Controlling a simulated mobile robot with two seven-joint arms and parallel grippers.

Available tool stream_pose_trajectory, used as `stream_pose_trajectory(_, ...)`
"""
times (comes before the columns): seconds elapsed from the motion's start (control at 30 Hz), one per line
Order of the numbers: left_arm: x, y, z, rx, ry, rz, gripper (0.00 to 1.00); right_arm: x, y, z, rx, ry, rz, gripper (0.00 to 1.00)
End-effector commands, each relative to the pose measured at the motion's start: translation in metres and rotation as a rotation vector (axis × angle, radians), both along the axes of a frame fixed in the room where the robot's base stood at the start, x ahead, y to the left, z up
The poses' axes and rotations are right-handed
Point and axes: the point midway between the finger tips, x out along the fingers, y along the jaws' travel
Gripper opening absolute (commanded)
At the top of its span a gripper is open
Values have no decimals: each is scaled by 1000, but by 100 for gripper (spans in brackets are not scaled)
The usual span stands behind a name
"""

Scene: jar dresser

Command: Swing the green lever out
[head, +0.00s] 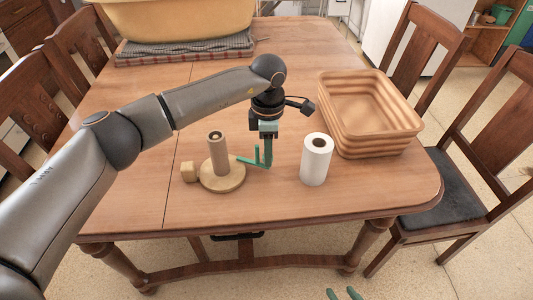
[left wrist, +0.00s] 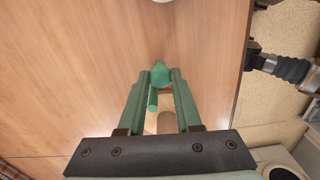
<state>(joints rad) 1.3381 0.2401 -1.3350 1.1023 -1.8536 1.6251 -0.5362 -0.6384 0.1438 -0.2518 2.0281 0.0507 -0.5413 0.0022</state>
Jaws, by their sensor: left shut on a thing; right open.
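A wooden paper-roll stand with a round base (head: 233,181) and upright post (head: 218,153) is on the table, with a wooden knob (head: 190,171) at its left. The green lever (head: 250,162) sticks out to the right from the stand, with a short upright peg. My left gripper (head: 267,160) points down at the lever's outer end and is shut on it. In the left wrist view the lever (left wrist: 160,74) shows between the fingertips; part of the stand is hidden behind the fingers. My right gripper (head: 344,294) is open and empty at the bottom edge, below the table front.
A white paper roll (head: 316,160) stands upright just right of my left gripper. A wooden basket (head: 370,143) is at the back right. A yellow tub (head: 180,18) rests on folded cloth (head: 185,53) at the back left. Chairs flank the table (head: 120,205). The front middle is clear.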

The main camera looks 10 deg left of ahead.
Motion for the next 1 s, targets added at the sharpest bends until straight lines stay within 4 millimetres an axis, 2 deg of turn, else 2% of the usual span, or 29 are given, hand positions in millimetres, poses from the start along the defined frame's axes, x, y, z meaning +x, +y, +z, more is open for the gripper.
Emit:
stream_pose_trajectory(0.63,1,0,0,0,0,16,0,0,-1,-1,-2,0,-1,50)
stream_pose_trajectory(0.67,1,0,0,0,0,16,36,1,-1,-1,-2,0,-1,50)
stream_pose_trajectory(0.9,1,0,0,0,0,15,63,2,-1,-2,-3,-1,-1,50)
stream_pose_trajectory(1.0,1,0,0,0,0,15,64,2,-1,-2,-3,-1,-1,50)
